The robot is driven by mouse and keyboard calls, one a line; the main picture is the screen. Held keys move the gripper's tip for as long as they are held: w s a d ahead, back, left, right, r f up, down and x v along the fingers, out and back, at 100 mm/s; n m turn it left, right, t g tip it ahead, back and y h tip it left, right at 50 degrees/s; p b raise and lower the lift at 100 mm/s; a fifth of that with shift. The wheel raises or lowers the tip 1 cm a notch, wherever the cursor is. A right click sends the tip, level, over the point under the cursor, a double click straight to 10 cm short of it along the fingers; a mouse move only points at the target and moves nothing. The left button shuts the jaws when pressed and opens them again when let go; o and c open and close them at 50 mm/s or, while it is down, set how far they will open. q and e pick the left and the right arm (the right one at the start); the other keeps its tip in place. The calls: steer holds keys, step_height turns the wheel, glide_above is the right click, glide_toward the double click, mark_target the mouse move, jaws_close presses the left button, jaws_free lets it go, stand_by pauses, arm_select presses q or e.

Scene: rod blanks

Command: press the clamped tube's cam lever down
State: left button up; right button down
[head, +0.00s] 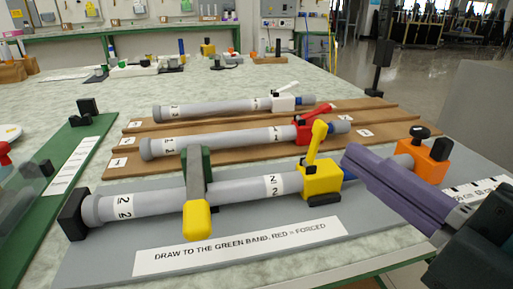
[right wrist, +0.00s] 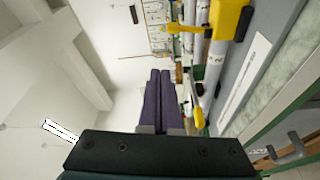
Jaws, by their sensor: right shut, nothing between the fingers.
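The clamped grey tube (head: 240,191), labelled 2, lies on the grey base plate (head: 100,262) under a green clamp (head: 197,170) with a yellow handle. At its right end is a yellow cam block (head: 322,181) whose yellow cam lever (head: 316,141) stands up, tilted slightly right. In the right wrist view the block (right wrist: 232,18) and lever (right wrist: 187,29) show at the top. My right gripper (head: 352,158) has purple fingers, shut and empty, tips just right of the block; I cannot tell whether they touch. The fingers also show in the right wrist view (right wrist: 160,76). My left gripper is not in view.
Two more tubes, with a red lever (head: 315,114) and a white lever (head: 286,88), lie on brown boards behind. An orange block (head: 428,162) with a black knob stands beyond my right fingers. A green board (head: 60,160) lies at left. The far table is partly clear.

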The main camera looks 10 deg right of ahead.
mark_target(314, 145)
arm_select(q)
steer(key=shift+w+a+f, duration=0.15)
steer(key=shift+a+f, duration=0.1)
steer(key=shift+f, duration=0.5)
arm_select(e)
steer(key=shift+a+f+n+y, duration=0.5)
steer(key=shift+f, duration=0.35)
steer(key=shift+w, duration=0.1)
steer(key=w, duration=0.9)
steer(key=shift+w+d+f, duration=0.1)
steer(key=shift+d, duration=0.1)
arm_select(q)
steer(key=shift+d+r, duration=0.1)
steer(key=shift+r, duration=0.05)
